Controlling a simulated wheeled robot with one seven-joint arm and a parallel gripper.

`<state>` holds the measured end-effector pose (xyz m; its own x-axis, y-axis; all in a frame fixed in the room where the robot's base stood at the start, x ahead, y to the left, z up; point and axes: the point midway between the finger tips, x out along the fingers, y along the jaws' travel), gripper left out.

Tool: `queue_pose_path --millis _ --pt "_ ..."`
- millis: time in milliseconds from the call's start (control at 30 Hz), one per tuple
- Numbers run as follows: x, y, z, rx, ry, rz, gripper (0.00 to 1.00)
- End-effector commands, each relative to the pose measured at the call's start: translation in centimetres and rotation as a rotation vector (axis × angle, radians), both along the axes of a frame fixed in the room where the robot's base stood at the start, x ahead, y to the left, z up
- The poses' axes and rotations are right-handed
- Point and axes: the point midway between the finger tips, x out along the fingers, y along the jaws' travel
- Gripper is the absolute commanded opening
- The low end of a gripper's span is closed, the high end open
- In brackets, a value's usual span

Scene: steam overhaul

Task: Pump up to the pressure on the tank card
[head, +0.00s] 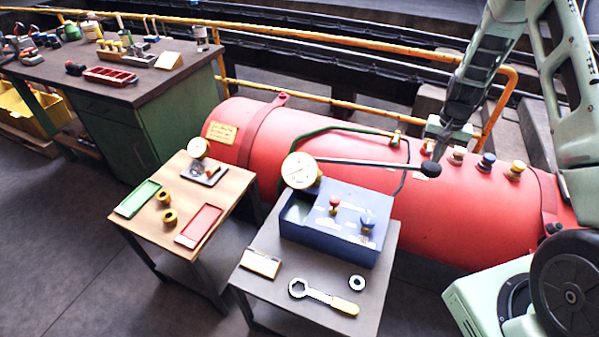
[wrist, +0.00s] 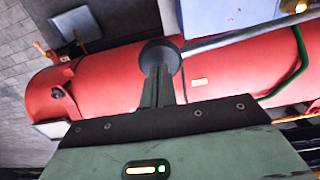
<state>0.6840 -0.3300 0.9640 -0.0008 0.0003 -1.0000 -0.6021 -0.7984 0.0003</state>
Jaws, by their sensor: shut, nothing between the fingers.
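The red tank (head: 330,140) lies behind two small tables. A yellow card (head: 220,133) is on its left end; its writing is too small to read. A blue box (head: 338,222) with red and blue knobs stands on the front table. A round white gauge (head: 299,171) is at its back left; its reading is unclear. A dark lever (head: 370,163) runs right from near the gauge to a black knob (head: 430,169). My gripper (head: 437,155) is shut and empty, its tips at the knob. In the wrist view the fingers (wrist: 158,85) meet the knob (wrist: 160,56); contact is unclear.
The front table holds a cream card (head: 261,263), a wrench (head: 323,297) and a ring (head: 357,282). The left table (head: 190,235) holds trays, brass rings and another gauge. Coloured caps (head: 487,162) stand on the tank. An orange rail (head: 350,50) runs behind it.

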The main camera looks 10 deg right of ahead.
Motion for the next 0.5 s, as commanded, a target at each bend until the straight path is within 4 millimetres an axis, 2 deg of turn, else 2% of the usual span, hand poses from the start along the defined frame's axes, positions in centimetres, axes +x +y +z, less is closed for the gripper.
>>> queue_pose_path --millis 267,500 --pt "0.0 0.0 -0.1 0.000 0.000 0.000 0.00" --pt "0.0 0.0 -1.6 0.000 0.000 -0.001 0.00"
